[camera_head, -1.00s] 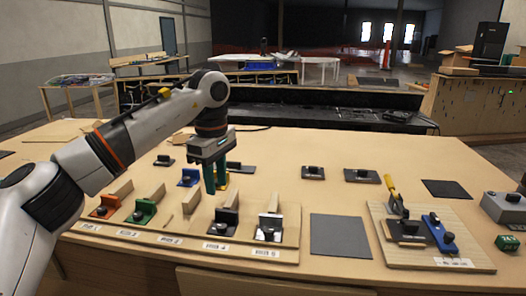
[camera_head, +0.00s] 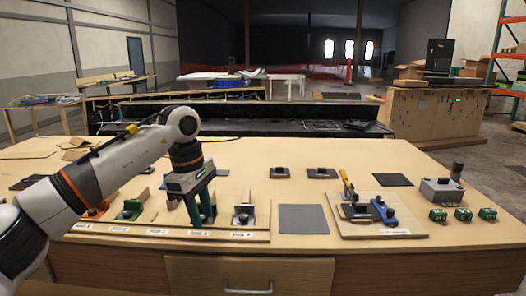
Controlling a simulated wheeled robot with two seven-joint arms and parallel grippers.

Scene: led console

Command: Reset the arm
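My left arm comes in from the left, and my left gripper (camera_head: 202,219) points down over the row of mounted blocks at the front left of the table. Its two green fingers look spread, with a gap between them. They overlap the black block at the fourth place in the row, so I cannot tell whether they touch it. A green block (camera_head: 130,208) stands to the left of the gripper. A black block with a pale front (camera_head: 243,214) stands to the right. My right gripper is not in view.
A grey mat (camera_head: 303,219) lies right of the row. A wooden board (camera_head: 402,228) carries a yellow-handled clamp (camera_head: 347,190) and a blue part (camera_head: 382,210). A grey box (camera_head: 441,190) and several green blocks (camera_head: 462,214) stand at the right. A drawer handle (camera_head: 247,291) shows below the table edge.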

